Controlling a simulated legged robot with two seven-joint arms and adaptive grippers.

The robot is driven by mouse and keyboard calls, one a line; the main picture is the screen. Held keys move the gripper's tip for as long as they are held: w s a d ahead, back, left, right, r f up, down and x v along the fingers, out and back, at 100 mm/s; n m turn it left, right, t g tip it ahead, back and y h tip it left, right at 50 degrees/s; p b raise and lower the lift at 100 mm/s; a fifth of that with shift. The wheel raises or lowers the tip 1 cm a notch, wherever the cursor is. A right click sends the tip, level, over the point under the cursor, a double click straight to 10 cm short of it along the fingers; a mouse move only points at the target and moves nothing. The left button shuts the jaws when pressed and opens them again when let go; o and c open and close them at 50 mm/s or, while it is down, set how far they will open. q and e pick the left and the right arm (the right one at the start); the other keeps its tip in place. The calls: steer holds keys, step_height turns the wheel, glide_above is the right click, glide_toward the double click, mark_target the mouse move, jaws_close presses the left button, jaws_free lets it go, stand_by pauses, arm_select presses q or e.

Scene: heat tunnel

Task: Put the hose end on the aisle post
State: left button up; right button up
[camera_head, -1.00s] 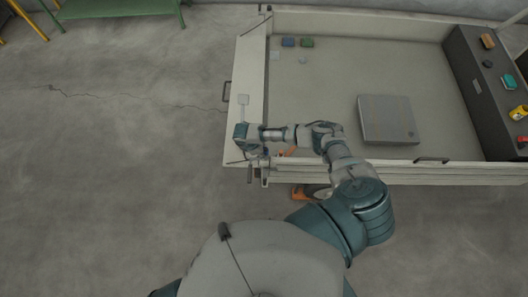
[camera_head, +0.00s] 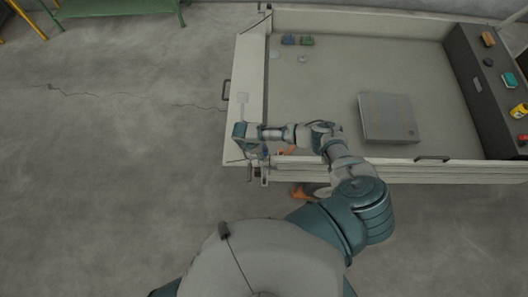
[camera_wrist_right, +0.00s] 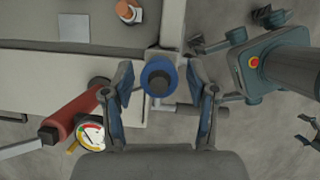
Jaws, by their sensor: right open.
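My right gripper (camera_head: 252,172) is at the near left corner of the walled bench, pointing down. In the right wrist view its two fingers (camera_wrist_right: 160,78) are open, one on each side of a blue ring with a dark round centre (camera_wrist_right: 158,76). A gap shows between the ring and each finger. This ring is seen from above, and I cannot tell whether it is the hose end, the post top, or one on the other. A short grey rod shows just below it.
A red cylinder (camera_wrist_right: 80,112) with a round gauge (camera_wrist_right: 91,134) lies left of the gripper in the wrist view. A flat grey box (camera_head: 388,118) and small blue and green blocks (camera_head: 307,41) are on the bench.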

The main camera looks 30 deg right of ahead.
steer(key=v, duration=1.1)
steer(key=shift+a, duration=0.1)
